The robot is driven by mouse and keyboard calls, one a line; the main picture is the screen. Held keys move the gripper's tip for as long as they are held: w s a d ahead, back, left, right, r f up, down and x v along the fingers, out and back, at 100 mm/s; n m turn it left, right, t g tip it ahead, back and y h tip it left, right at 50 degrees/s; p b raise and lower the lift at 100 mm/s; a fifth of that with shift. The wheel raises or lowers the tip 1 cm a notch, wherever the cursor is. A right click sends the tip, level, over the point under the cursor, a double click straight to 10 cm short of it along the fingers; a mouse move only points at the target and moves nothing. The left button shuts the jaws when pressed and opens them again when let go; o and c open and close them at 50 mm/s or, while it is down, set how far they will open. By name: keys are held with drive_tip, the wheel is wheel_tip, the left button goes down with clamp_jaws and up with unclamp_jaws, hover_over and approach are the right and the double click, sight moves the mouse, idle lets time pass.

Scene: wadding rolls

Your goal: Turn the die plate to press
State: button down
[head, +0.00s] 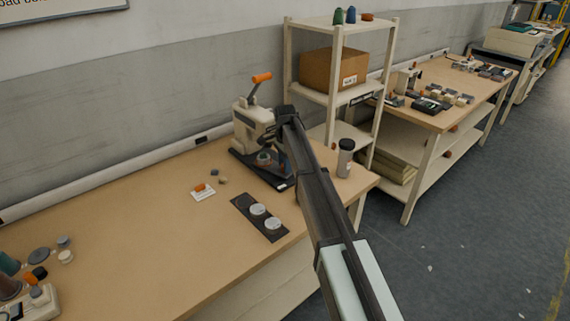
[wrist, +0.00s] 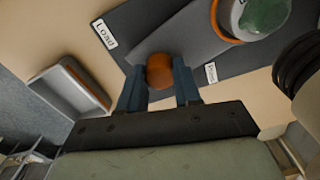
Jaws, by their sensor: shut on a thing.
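The die plate (wrist: 185,35) is a grey arm over a dark base in the wrist view. Its orange knob (wrist: 160,74) sits between the two blue fingers of my gripper (wrist: 158,80), which is shut on it. The label "Load" (wrist: 104,33) lies left of the knob and a second label (wrist: 211,73), apparently "Press", lies right of it. A round cup with green content (wrist: 262,14) shows at the upper right. In the head view the cream press (head: 250,122) has its orange-tipped lever (head: 262,77) raised. My arm hides much of the plate there.
A dark tray (head: 245,203) with two round pale tins lies in front of the press. A grey bottle (head: 345,158) stands right of it. A white card (head: 203,193) and small pieces lie left. A shelf (head: 335,85) stands behind. The bench's left middle is clear.

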drive_tip(key=shift+m, duration=1.5)
drive_tip(key=c, duration=0.8)
unclamp_jaws()
wheel_tip(320, 180, up, 14)
drive_tip(key=shift+f, duration=0.1)
